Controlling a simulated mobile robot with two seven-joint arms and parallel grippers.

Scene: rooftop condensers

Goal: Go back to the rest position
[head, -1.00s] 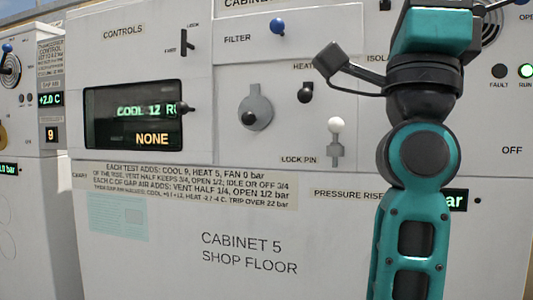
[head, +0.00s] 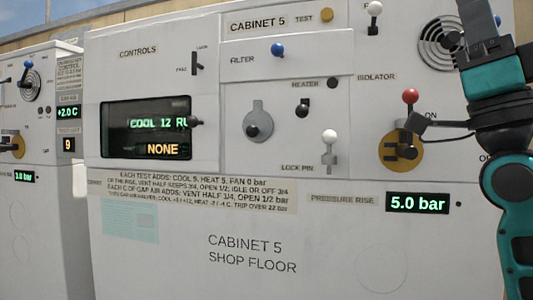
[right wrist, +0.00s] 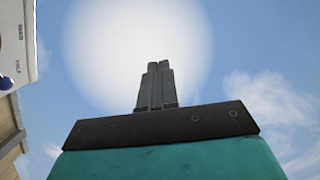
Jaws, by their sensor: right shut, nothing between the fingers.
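In the right wrist view my right gripper (right wrist: 158,75) points up at the sky, fingers together and empty. It touches nothing that I can see. My left gripper is in neither view. Cabinet 5 (head: 250,230) fills most of the head view, apart from the arm at its right side.
Cabinet 5 carries a display (head: 146,130), a white lock pin knob (head: 330,136), a blue filter knob (head: 278,49), a red-knobbed isolator (head: 402,150) and a pressure readout of 5.0 bar (head: 417,203). Another cabinet (head: 50,220) stands at left. Open sky surrounds the right gripper.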

